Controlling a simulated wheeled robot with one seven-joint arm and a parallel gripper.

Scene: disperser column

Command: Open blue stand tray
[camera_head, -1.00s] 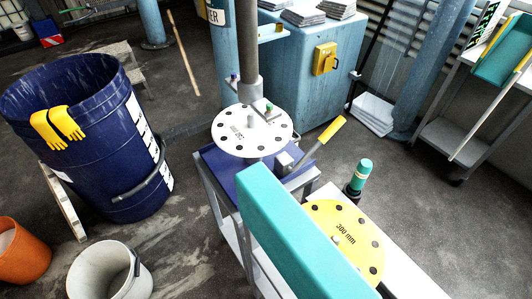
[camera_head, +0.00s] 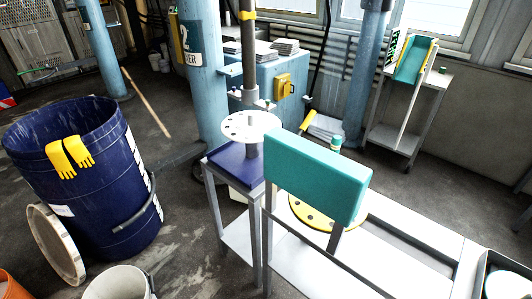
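The blue tray (camera_head: 226,161) lies on a grey metal stand (camera_head: 247,222), below a white disc (camera_head: 250,127) with holes around its rim. A grey vertical shaft (camera_head: 249,60) rises above the disc. Only the front and left parts of the tray show; the disc covers some of it, and a teal padded panel (camera_head: 318,176) stands close on its right. I cannot tell from here whether the tray is pulled out at all. My gripper does not show in the current view.
A yellow disc (camera_head: 307,220) lies on the white bench partly behind the teal panel. A large blue drum (camera_head: 100,195) with yellow gloves (camera_head: 70,157) stands left, beside a leaning lid (camera_head: 55,245) and white bucket (camera_head: 118,284). Floor between drum and stand is clear.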

